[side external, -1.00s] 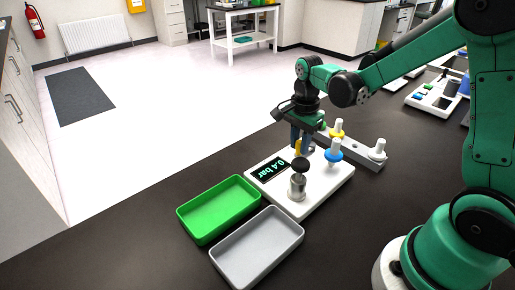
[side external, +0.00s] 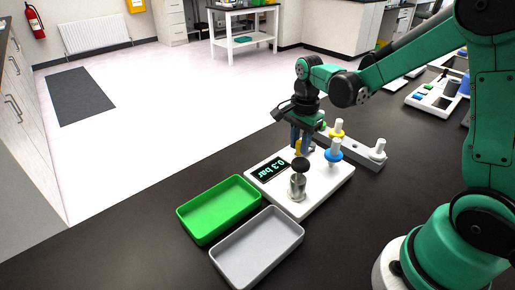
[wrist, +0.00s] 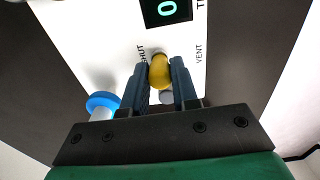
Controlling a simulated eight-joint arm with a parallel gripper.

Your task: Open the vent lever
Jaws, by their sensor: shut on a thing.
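The white cell processor (side external: 322,192) stands on the dark bench, its display (side external: 273,170) reading 0.3 bar. The yellow vent lever (side external: 299,147) is at its back edge, partly hidden by my fingers. My gripper (side external: 301,142) is shut on the lever. In the wrist view, my gripper (wrist: 160,82) has one dark finger on each side of the yellow lever (wrist: 160,72). The lever's tip is near the SHUT label, which is partly covered; the VENT label (wrist: 199,54) lies to the right.
A black-knobbed metal post (side external: 298,184) stands on the processor's front. A blue-ringed white peg (side external: 334,152) is right of my gripper, near a grey rack (side external: 362,150) with pegs. Green (side external: 218,208) and grey (side external: 257,247) trays lie in front; both are empty.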

